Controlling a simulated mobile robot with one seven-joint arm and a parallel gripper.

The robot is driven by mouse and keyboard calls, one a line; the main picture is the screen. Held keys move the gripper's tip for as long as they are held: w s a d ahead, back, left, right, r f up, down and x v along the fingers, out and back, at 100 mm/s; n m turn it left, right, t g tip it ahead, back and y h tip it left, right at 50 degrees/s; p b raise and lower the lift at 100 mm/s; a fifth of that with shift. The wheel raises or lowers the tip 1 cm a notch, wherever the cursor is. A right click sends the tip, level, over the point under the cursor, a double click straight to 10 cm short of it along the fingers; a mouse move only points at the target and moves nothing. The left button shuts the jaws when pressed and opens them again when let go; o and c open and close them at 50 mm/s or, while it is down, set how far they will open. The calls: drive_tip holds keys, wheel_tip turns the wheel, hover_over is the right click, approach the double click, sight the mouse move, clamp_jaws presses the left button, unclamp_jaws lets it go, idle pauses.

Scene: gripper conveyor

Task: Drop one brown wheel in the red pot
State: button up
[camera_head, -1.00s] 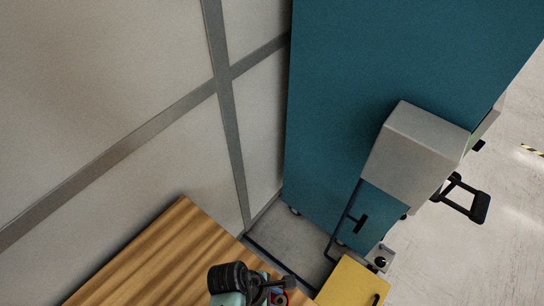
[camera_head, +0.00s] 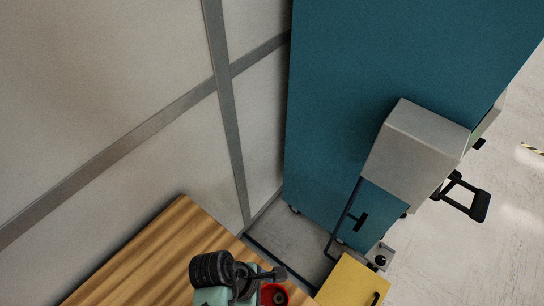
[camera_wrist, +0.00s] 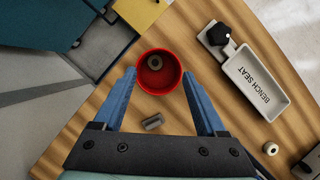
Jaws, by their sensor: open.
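The red pot (camera_wrist: 143,82) stands on the wooden table in the wrist view, its open top facing the camera. A brownish ring-shaped wheel (camera_wrist: 155,62) with a dark hole lies inside it. My gripper (camera_wrist: 158,74) is open; its two blue fingers are spread, their tips appearing on either side of the pot, with nothing between them that I can see held. The pot's red rim also shows in the head view (camera_head: 274,290), partly hidden by my arm. A pale wheel-like piece (camera_wrist: 270,149) lies on the table at the right.
A grey cylinder (camera_wrist: 153,122) lies on the table between the fingers' bases. A pale tray marked BENCH SEAT (camera_wrist: 240,70), with a black knob-like piece (camera_wrist: 218,34) at its end, is to the right. A yellow box (camera_head: 350,283) and teal cabinet (camera_head: 350,100) stand beyond the table edge.

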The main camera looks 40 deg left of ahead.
drive_tip(key=v, duration=0.8)
drive_tip(key=shift+b, duration=0.3)
drive_tip(key=w+a+r+m+t+y+b, duration=0.1)
drive_tip(key=w+a+r+m+t+y, duration=0.2)
drive_tip(key=w+r, duration=0.45)
drive_tip(key=w+a+r+m+t+y+b, duration=0.1)
drive_tip(key=w+r+m+t+y, duration=0.3)
drive_tip(key=w, duration=0.6)
drive_tip(key=w+d+r+m+t+b, duration=0.1)
drive_tip(key=w+d+r+m+t, duration=0.2)
drive_tip(key=r, duration=0.6)
drive_tip(key=w+d+r+m+t, duration=0.15)
drive_tip(key=w+r+m, duration=0.25)
drive_tip(key=r, duration=0.5)
drive_tip(key=d+r+m+t+h+b, duration=0.1)
drive_tip(key=d+r+m+t, duration=0.35)
drive_tip(key=r, duration=0.75)
drive_tip(key=s+d+r+m+t+h, duration=0.1)
drive_tip(key=s+d+r+m+t, duration=0.2)
drive_tip(key=r, duration=0.6)
drive_tip(key=s+d+r+m+t+h+b, duration=0.1)
drive_tip(key=s+d+r+m+t, duration=0.3)
drive_tip(key=r, duration=0.5)
drive_tip(key=s+d+t, duration=0.1)
drive_tip(key=s+d, duration=0.1)
drive_tip(key=s, duration=0.1)
drive_tip(key=shift+d+t, duration=0.15)
drive_tip(key=shift+t, duration=0.15)
